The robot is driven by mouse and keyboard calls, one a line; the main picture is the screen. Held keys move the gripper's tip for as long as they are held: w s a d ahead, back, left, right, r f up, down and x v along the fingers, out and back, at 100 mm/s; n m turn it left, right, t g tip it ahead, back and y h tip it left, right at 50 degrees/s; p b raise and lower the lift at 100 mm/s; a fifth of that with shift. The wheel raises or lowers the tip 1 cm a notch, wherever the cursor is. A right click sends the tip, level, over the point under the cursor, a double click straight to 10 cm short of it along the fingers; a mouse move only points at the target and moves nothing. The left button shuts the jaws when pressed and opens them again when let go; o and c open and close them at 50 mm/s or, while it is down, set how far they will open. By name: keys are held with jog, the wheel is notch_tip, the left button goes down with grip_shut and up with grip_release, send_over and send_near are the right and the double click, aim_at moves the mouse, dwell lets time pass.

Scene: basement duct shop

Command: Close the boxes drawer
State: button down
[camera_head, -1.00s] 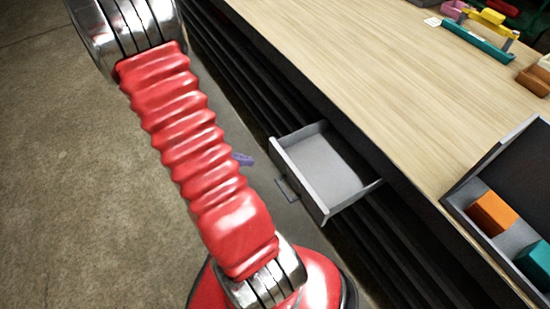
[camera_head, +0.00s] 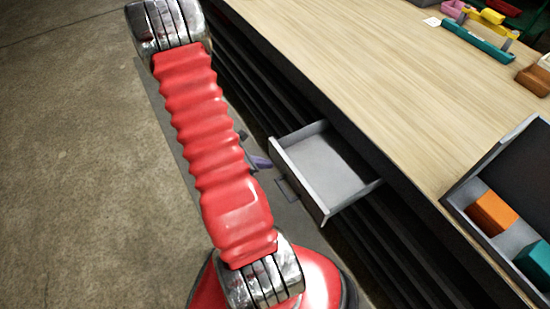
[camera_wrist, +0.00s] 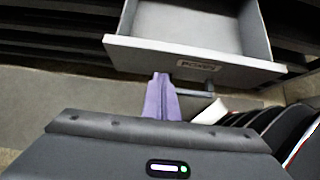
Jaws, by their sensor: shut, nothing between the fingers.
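The drawer (camera_head: 320,165) is a grey, open-topped tray pulled out from under the wooden bench, and it looks empty. In the wrist view its front panel (camera_wrist: 150,58) carries a label (camera_wrist: 210,65) that reads as boxes. A dark bar handle (camera_head: 287,189) sticks out from the front, and it also shows in the wrist view (camera_wrist: 207,94). My gripper (camera_head: 263,162) has purple fingers, shut and empty, just outside the drawer front.
The wooden bench top (camera_head: 370,70) runs above the drawer. On it a grey tray (camera_head: 455,200) holds an orange block (camera_head: 491,213) and a teal block (camera_head: 535,262). A teal and yellow tool carrier (camera_head: 480,40) stands at the back. The concrete floor (camera_head: 80,170) at left is clear.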

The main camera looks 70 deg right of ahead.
aim_at(282, 160)
jog(key=shift+s+d, duration=1.25)
jog(key=shift+d, duration=0.25)
jog(key=shift+d, duration=0.15)
